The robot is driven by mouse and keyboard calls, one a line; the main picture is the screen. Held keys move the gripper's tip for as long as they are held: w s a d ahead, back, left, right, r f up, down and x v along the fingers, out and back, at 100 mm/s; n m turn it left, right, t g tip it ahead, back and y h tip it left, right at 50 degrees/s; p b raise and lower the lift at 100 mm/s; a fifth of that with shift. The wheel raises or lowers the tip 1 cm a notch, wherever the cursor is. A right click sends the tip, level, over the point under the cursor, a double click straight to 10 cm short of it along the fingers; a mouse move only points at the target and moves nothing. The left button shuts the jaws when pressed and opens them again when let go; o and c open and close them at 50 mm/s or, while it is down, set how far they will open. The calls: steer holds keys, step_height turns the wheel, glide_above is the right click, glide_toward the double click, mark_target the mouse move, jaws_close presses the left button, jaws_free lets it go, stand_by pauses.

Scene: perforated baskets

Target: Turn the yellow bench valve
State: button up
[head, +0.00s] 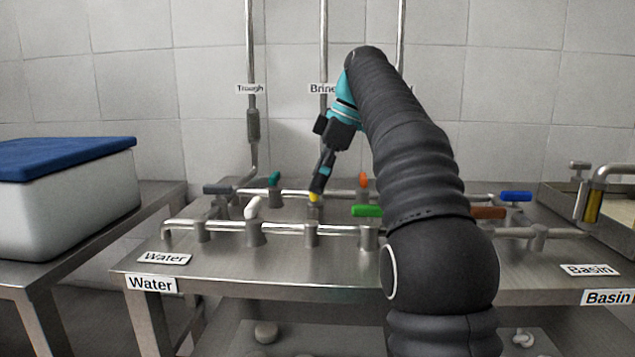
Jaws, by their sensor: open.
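The yellow bench valve (314,197) shows as a small yellow handle on the pipework of the steel bench, near the middle. My gripper (317,187) points down right at it, with its fingertips at or just above the yellow handle. The fingers cover part of the handle, so I cannot tell whether they touch it or stand around it. My gripper is open. My dark sleeved arm reaches in from the lower right and hides part of the bench and pipes.
Other valve handles stand close by: white (253,207), teal (274,179), orange (364,180), green (367,210), brown (488,212) and blue (515,196). Vertical pipes (251,60) rise behind. A blue-lidded bin (70,205) is at left, a basin (612,215) at right.

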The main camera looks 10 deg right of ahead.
steer(key=s+d, duration=0.1)
steer(key=d, duration=0.3)
steer(key=s+d, duration=0.1)
steer(key=d, duration=0.2)
steer(key=s+d, duration=0.1)
steer(key=d, duration=0.3)
steer(key=shift+s+d+r, duration=0.15)
steer(key=shift+s+d, duration=0.15)
steer(key=shift+d, duration=0.05)
